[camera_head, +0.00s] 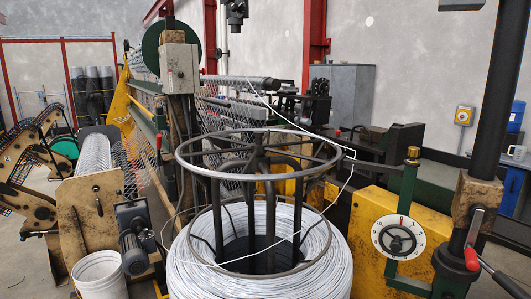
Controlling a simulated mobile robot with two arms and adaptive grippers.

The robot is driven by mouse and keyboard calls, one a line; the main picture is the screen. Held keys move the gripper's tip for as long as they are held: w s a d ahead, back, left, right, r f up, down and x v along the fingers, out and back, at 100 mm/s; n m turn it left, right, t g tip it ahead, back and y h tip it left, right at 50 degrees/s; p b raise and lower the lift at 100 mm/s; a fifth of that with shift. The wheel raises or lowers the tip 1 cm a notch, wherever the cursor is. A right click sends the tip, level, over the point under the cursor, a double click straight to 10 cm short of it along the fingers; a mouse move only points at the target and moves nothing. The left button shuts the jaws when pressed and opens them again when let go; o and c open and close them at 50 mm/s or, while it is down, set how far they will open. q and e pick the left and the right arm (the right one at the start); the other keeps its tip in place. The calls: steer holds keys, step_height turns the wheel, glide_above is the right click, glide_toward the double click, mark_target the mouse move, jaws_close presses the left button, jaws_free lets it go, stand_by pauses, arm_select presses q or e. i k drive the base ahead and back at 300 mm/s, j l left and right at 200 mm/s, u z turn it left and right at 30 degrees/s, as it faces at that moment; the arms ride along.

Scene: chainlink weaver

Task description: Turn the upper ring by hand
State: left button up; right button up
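The upper ring (250,179) is a grey metal hoop with spokes meeting at a central hub. It sits level on upright bars above a large coil of bright wire (335,262), near the picture's middle. The bars go down inside the coil, and a lower ring shows at the coil's inner edge. A loose strand of wire runs from the coil up past the ring's right side and on to the upper left. Neither gripper can be made out in the head view, and nothing is seen touching the ring.
A yellow machine housing with a round dial (398,237) stands right of the coil. A lever with a red knob (471,259) is at the lower right. A motor (138,240) and white bucket (101,276) stand at the lower left. Chain-link mesh (222,125) hangs behind.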

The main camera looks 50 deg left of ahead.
mark_target(258, 147)
steer(key=u, duration=2.25)
